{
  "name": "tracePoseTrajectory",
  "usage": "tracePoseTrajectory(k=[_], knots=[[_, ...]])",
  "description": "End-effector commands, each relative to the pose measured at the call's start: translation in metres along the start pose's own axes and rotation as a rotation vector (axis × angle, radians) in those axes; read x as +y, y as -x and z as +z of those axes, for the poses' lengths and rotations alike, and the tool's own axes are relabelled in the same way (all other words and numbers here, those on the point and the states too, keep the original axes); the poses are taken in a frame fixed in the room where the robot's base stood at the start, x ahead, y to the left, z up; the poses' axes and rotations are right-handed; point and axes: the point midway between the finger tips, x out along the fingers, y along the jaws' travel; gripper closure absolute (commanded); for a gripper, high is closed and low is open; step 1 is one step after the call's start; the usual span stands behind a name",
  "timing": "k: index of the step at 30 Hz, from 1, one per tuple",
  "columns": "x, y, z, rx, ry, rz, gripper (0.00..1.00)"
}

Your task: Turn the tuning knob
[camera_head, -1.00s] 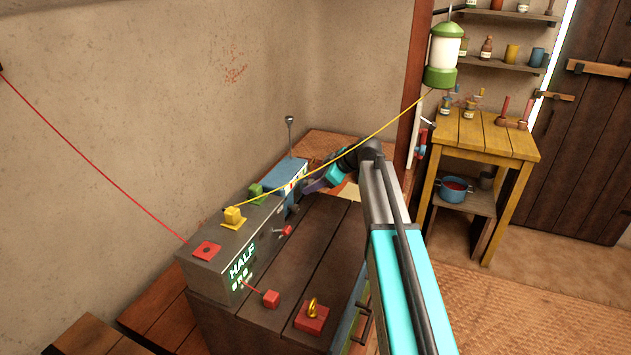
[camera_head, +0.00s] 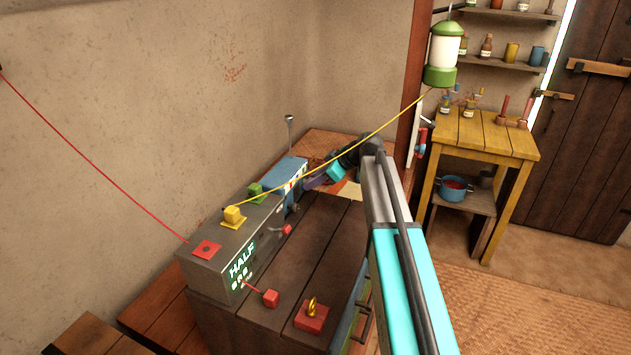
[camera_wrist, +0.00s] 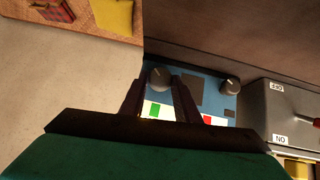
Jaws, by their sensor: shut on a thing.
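The blue radio (camera_head: 286,171) stands at the back of the dark wooden chest, against the grey box, with a thin antenna rising behind it. My gripper (camera_head: 308,185) is at the radio's front in the head view, where its fingertips are hard to make out. In the wrist view my gripper (camera_wrist: 158,86) has one finger on each side of a round grey knob (camera_wrist: 158,77) on the blue radio face (camera_wrist: 205,88) and is shut on it. A second grey knob (camera_wrist: 230,86) sits to the right, clear of the fingers. Green and red patches show on the radio's face below.
The grey box (camera_head: 230,250) with lit lettering stands beside the radio and carries red, yellow and green blocks. A yellow cord runs up to the hanging lantern (camera_head: 441,55). A red block with a brass ring (camera_head: 312,315) lies on the chest top (camera_head: 310,250).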

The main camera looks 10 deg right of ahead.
Motion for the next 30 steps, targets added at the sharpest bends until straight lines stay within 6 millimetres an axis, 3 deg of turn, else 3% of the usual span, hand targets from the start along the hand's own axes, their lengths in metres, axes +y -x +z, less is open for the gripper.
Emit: tracePoseTrajectory(k=[21,30], knots=[[0.0071,-0.0029,0.0014,-0.002,-0.313,-0.319,0.93],[0.0054,-0.0032,0.0023,-0.003,-0.368,-0.378,0.93]])
